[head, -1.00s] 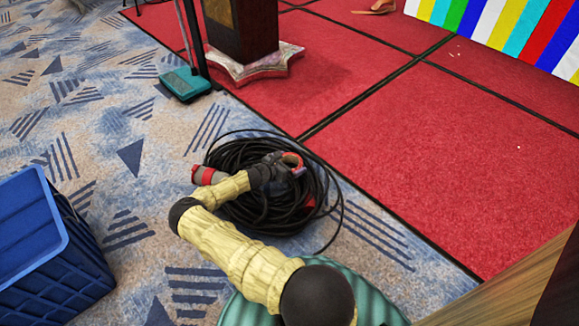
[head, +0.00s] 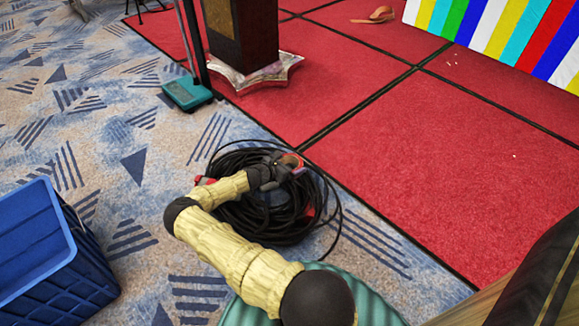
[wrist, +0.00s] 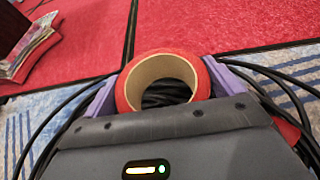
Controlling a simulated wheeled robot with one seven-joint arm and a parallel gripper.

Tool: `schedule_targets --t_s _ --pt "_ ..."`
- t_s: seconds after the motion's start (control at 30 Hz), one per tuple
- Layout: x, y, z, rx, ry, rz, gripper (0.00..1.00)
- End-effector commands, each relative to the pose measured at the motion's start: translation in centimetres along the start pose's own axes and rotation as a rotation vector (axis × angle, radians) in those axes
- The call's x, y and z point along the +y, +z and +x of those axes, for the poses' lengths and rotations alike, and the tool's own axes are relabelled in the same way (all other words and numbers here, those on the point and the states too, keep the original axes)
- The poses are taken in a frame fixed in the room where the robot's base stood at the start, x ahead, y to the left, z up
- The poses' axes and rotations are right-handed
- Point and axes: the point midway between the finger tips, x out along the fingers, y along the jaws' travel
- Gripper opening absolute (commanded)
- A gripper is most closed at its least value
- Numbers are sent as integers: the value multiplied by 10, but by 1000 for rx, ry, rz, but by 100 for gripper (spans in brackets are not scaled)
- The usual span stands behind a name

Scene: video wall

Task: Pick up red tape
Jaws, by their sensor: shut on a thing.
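The red tape (wrist: 125,97) is a roll with a tan cardboard core. In the wrist view it sits between the two purple fingers of my gripper (wrist: 162,90), which touch it on both sides. Through its hole I see black cable. In the head view my gripper (head: 290,166) is over the black cable coil (head: 262,215), and the tape (head: 293,160) shows only as a small part at its tip. I cannot tell how far it is above the coil.
A blue crate (head: 62,262) stands at the left. A pedestal with a star-shaped base (head: 262,74) and a teal-footed stand (head: 187,93) are beyond the coil. Red carpet tiles (head: 430,150) lie open to the right. A wooden edge (head: 470,305) is at lower right.

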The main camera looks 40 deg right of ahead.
Motion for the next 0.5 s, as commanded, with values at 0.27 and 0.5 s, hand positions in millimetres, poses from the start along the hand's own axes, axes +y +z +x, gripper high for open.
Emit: schedule_targets --t_s 0.27,0.5 --pt "0 37 -16 -1 0 2 62" --pt "0 38 -16 -1 0 2 62"
